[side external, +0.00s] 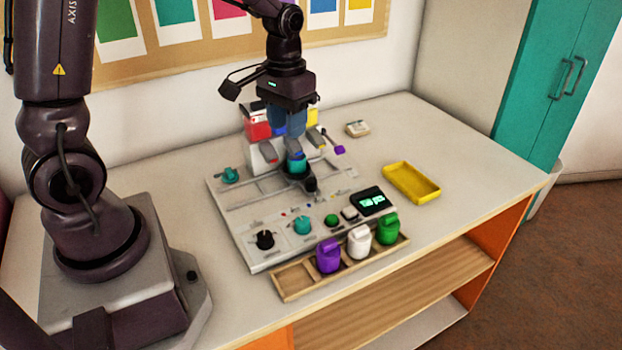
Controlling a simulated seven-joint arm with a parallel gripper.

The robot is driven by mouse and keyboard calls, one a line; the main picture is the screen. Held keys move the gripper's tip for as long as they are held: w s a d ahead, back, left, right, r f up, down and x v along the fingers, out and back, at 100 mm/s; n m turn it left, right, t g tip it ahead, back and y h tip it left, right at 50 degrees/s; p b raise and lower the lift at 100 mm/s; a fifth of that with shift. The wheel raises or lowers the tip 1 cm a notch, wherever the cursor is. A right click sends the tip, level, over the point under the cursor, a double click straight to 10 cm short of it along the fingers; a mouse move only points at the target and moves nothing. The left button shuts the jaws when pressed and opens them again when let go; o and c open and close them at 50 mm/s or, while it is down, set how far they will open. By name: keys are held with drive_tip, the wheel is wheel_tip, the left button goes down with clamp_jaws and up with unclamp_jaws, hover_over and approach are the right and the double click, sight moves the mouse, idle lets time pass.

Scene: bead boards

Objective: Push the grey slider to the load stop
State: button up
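The pale grey board (235,228) lies on the table with recessed tracks across its upper half. I cannot tell which part is the grey slider, and the load stop cannot be made out. Whether the fingers are apart or touch anything is unclear.
Knobs, a green button (331,220) and a display (368,200) fill the board's front. A wooden rack (293,280) holds purple, white and green containers.

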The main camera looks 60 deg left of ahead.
sight(311, 180)
drive_tip(key=w+a+f+n, duration=0.2)
drive_tip(key=w+a+f, duration=0.2)
drive_tip(key=w+f, duration=0.25)
drive_tip(key=f, duration=1.1)
drive_tip(key=shift+w+d+f, duration=0.1)
drive_tip(key=shift+d+f, duration=0.15)
drive_tip(key=shift+f, duration=0.1)
clamp_jaws()
drive_tip(key=s, duration=1.5)
drive_tip(key=shift+s, duration=0.15)
